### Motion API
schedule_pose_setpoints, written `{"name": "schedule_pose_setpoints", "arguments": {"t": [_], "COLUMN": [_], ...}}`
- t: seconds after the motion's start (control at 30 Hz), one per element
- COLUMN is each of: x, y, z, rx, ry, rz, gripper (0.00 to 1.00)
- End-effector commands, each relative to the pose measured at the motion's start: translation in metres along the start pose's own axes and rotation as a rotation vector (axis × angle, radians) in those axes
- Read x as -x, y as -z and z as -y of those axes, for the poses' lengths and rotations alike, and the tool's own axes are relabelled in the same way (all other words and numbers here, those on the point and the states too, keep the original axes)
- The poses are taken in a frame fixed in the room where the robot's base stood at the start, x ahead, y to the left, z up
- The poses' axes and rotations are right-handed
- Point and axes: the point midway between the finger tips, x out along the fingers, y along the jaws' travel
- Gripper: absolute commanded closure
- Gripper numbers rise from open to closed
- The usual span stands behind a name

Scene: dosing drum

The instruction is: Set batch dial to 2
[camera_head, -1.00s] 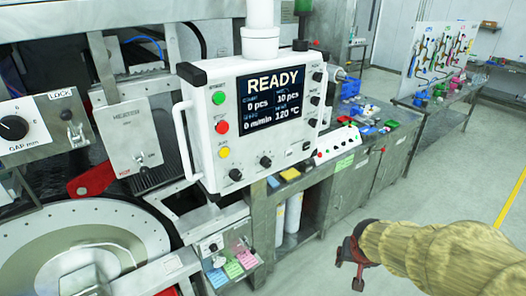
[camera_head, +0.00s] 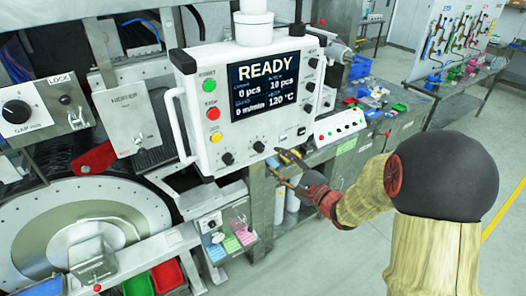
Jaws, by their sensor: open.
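The white control panel (camera_head: 220,140) hangs in the middle, its screen (camera_head: 268,88) showing READY, 0 pcs, 10 pcs, 0 m/min and 120 °C. Two black dials sit on its lower edge, a left one (camera_head: 228,158) and a right one (camera_head: 258,146). More black knobs (camera_head: 311,87) line its right side. The small labels are unreadable, so I cannot tell which is the batch dial. My gripper (camera_head: 281,160) is open and empty, just right of and below the lower right dial, apart from it as far as I can see.
Green (camera_head: 209,86), red (camera_head: 213,113) and yellow (camera_head: 215,137) buttons run down the panel's left side. A white handle (camera_head: 178,125) sticks out there. A bench with a white button box (camera_head: 340,124) stands behind my gripper. Open floor (camera_head: 350,262) lies at the lower right.

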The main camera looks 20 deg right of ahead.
Motion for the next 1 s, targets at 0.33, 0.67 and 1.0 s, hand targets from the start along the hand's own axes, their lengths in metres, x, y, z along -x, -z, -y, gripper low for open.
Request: {"name": "schedule_pose_setpoints", "arguments": {"t": [0.33,0.67,1.0], "x": [-0.032,-0.073,-0.078], "y": [-0.001,0.001,0.001], "z": [-0.001,-0.001,0.000], "rx": [-0.042,-0.040,-0.040], "ry": [-0.002,-0.002,-0.001], "rz": [0.001,-0.003,-0.004], "gripper": [0.54,0.54,0.54]}}
